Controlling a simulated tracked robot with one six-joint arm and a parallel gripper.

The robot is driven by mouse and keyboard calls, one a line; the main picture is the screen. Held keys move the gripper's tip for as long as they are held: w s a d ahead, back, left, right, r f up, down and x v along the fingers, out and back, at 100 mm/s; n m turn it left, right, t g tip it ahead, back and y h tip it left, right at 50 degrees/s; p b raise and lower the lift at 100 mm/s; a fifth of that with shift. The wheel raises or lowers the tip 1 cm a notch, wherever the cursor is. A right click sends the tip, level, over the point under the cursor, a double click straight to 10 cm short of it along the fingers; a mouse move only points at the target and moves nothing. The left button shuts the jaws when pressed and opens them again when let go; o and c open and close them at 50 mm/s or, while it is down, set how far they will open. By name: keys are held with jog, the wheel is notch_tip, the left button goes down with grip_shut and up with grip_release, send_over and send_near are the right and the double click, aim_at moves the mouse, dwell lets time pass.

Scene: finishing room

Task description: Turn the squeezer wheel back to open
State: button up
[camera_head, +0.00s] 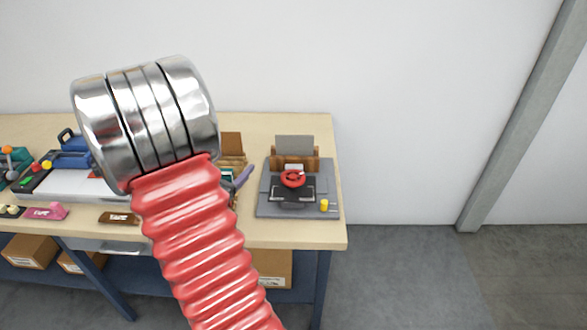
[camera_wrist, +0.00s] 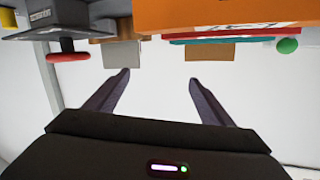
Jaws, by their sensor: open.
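The squeezer wheel (camera_head: 293,178) is a small red wheel on top of a dark grey press with a grey base (camera_head: 268,208), at the right end of the bench. In the wrist view the red wheel (camera_wrist: 68,57) shows at the upper left, and the scene looks upside down. My gripper (camera_wrist: 159,77) is open, with its two dark fingers apart and nothing between them. In the head view only a purple-grey finger (camera_head: 243,178) shows, left of the press and apart from the wheel. The rest of the gripper is hidden behind my arm.
The bench (camera_head: 290,236) ends just right of the press. A yellow piece (camera_head: 325,205) sits on the base's front right corner. A brown block (camera_head: 118,218), a pink tape dispenser (camera_head: 46,212) and blue tools lie left. An orange block (camera_wrist: 220,14) is near in the wrist view.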

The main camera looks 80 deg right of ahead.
aim_at(283, 183)
jog(key=s+m+g, duration=0.1)
jog(key=s+g, duration=0.1)
jog(key=s, duration=0.2)
jog(key=s+d+f+m+g, duration=0.1)
jog(key=s+g, duration=0.2)
jog(key=s, duration=0.2)
jog(key=s+f+m+g, duration=0.1)
jog(key=s+g, duration=0.2)
jog(key=s, duration=0.2)
jog(key=shift+d, duration=0.2)
jog(key=shift+s+d+f+m+g+y, duration=0.1)
jog(key=shift+s+f+m+g+y, duration=0.1)
jog(key=shift+s+f, duration=0.25)
jog(key=shift+s+d+f+m+g+y, duration=0.1)
jog(key=shift+s+f+g+y, duration=0.1)
jog(key=shift+f, duration=0.4)
jog(key=shift+w+f, duration=0.15)
jog(key=shift+f, duration=0.1)
jog(key=shift+w+a, duration=0.1)
jog(key=shift+x, duration=3.85)
jog(key=shift+c, duration=0.6)
